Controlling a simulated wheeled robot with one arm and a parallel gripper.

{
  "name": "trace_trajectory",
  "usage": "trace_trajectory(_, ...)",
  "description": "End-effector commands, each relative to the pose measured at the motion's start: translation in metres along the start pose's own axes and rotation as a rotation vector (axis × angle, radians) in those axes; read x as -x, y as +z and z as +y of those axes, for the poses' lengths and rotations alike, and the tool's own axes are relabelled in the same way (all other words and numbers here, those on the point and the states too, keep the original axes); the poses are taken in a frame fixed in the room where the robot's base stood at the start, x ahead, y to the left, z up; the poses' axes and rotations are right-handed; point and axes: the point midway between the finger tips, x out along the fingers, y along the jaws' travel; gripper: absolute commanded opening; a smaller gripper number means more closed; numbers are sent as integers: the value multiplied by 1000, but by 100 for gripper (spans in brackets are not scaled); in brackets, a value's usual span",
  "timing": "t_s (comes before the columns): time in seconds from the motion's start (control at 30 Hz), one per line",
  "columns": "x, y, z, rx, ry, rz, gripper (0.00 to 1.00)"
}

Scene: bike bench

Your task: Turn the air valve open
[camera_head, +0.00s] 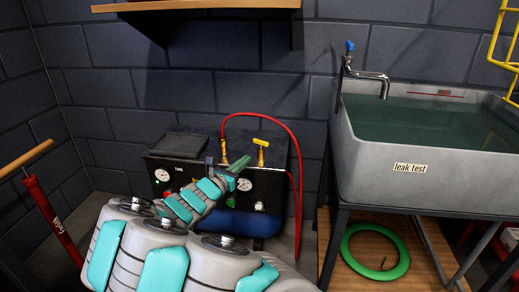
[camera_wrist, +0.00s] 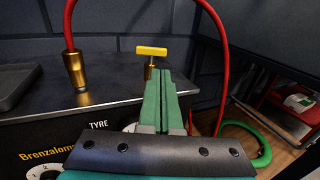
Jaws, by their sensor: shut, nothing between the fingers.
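The air valve has a yellow T-shaped handle (camera_head: 261,142) on a brass stem, standing on top of the dark compressor unit (camera_head: 178,146). In the wrist view the yellow handle (camera_wrist: 151,50) lies crosswise, just beyond and above my fingertips. My gripper (camera_head: 239,168) is shut and empty, with green fingers pressed together. In the head view its tips are a little left of and below the valve. In the wrist view the fingers (camera_wrist: 163,78) point at the valve and hide the lower stem. I see no contact with the handle.
A red hose (camera_head: 272,120) arches from a brass fitting (camera_head: 224,157) left of the valve and runs down its right side. A sink (camera_head: 372,184) with a blue-handled tap (camera_head: 349,48) stands to the right. A shelf (camera_head: 190,5) hangs above; a red pump (camera_head: 52,218) stands left.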

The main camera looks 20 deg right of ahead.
Motion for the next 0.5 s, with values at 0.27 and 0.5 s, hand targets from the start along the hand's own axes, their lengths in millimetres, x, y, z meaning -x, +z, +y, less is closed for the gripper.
trace_trajectory(0.27,-44,0,0,-4,-2,2,0)
trace_trajectory(0.5,-78,0,-1,-1,-3,2,0)
